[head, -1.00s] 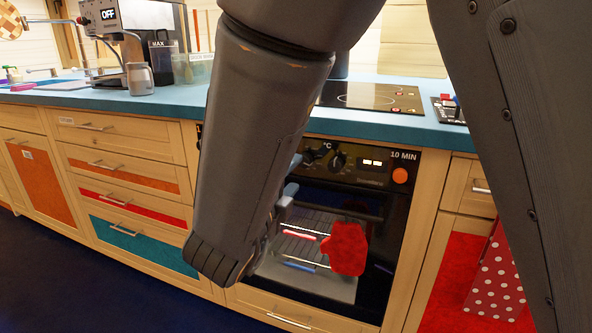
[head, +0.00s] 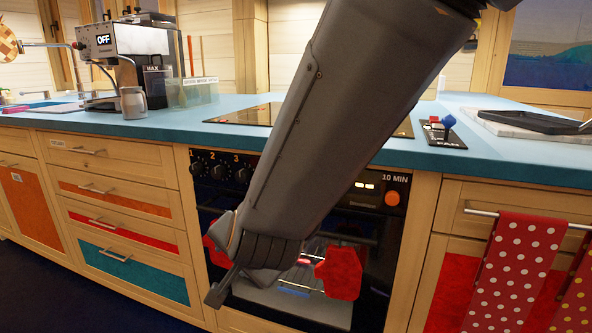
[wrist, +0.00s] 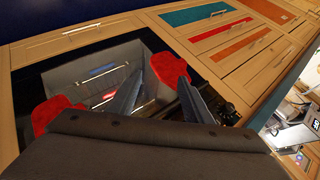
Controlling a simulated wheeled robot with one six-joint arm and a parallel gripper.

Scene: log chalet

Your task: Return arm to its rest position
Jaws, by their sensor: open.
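My arm reaches down from the top right of the head view, across the front of the oven (head: 385,240). My gripper (head: 222,285) hangs low in front of the oven, partly hidden by my wrist in that view. In the wrist view my gripper (wrist: 158,88) shows two grey fingers spread apart with nothing held between them. Two red mitt-like pieces (head: 342,273) are at the oven front, one on each side of my wrist. They also show in the wrist view (wrist: 52,113), and one finger overlaps the right-hand piece there.
A blue counter (head: 190,125) runs above wooden drawers (head: 125,205). A hob (head: 245,115), a coffee machine (head: 125,50), a metal jug (head: 133,103) and a dark tray (head: 535,122) stand on it. A red dotted towel (head: 515,275) hangs at right. Dark floor at lower left looks clear.

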